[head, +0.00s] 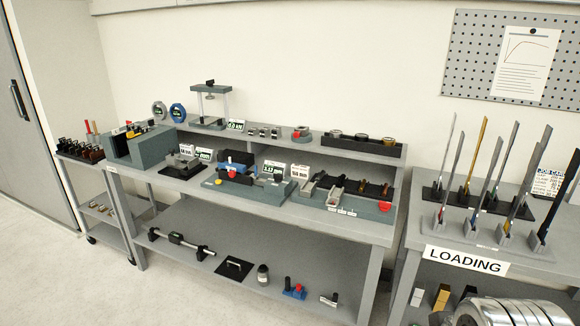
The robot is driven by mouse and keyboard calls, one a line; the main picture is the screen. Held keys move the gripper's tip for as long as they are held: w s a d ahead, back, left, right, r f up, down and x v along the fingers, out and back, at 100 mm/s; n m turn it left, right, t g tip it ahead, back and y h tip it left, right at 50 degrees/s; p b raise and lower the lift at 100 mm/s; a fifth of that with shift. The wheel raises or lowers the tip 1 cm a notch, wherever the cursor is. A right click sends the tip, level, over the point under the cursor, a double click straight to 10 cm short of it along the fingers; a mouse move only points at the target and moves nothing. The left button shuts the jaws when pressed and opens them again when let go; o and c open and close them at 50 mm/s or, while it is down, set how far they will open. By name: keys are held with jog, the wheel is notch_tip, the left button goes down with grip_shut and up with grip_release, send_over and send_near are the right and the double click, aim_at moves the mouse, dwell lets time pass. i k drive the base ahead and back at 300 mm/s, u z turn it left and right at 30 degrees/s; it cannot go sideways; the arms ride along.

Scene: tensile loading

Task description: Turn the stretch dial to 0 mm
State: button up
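The bench (330,226) carries several small devices with readouts and knobs. A device with a white and green readout (272,169) stands mid-bench, with a red knob on its left side. Another small readout marked in mm (204,155) stands to its left, near a grey fixture. Which of these belongs to the stretch dial, and what it is set to, is too small to tell.
A raised shelf behind holds a press frame (210,104), a readout (235,125) and two round rings. The right table (410,220) holds upright strips and a LOADING sign (466,260). Open floor lies front left.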

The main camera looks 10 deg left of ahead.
aim_at(278, 178)
jog(key=u, duration=0.2)
jog(key=i, duration=1.45)
jog(key=u, duration=1.25)
jog(key=i, duration=0.75)
jog(key=u, duration=0.45)
